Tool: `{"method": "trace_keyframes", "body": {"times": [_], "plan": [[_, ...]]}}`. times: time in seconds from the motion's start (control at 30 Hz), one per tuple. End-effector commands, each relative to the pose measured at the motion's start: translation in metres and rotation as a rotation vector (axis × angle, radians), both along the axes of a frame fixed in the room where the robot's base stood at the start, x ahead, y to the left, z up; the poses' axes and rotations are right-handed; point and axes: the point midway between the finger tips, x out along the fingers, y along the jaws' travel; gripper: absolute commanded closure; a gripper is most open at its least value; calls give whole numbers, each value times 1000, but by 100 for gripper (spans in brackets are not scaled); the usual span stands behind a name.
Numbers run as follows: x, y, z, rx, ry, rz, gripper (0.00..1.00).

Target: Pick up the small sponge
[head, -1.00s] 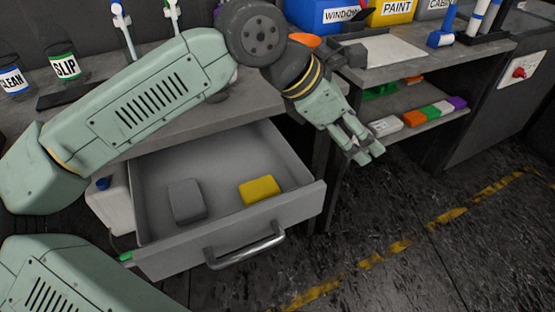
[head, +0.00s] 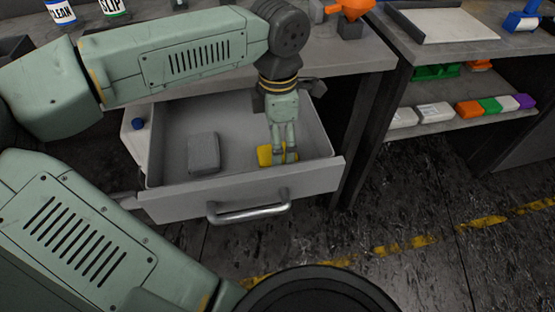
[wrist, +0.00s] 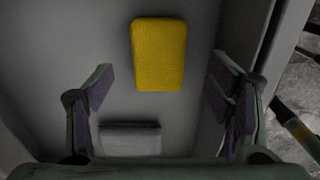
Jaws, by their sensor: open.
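The yellow sponge (head: 264,156) lies flat in the open drawer (head: 235,183), right of a grey block that looks like a second sponge (head: 203,153). The yellow one looks the smaller of the two in the head view. My gripper (head: 284,158) points down over the drawer and partly hides the yellow sponge. In the wrist view my open gripper (wrist: 160,68) has nothing between its fingers. The yellow sponge (wrist: 158,54) shows whole at upper middle, on the drawer floor beyond the fingertips. The grey block (wrist: 130,139) shows lower down, partly hidden.
The drawer walls surround both pieces, and its front has a metal handle (head: 250,213). The worktop (head: 340,60) overhangs the drawer's back. A shelf with coloured blocks (head: 495,106) stands to the right. The floor in front is clear.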

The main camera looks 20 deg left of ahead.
Motion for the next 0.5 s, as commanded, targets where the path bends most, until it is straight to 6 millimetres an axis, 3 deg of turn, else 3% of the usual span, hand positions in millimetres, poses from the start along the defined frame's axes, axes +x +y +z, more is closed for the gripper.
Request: {"method": "trace_keyframes", "body": {"times": [0.3,0.5], "plan": [[0,2,-45,-1,1,-1,27],[1,2,-49,1,-1,-1,27]]}}
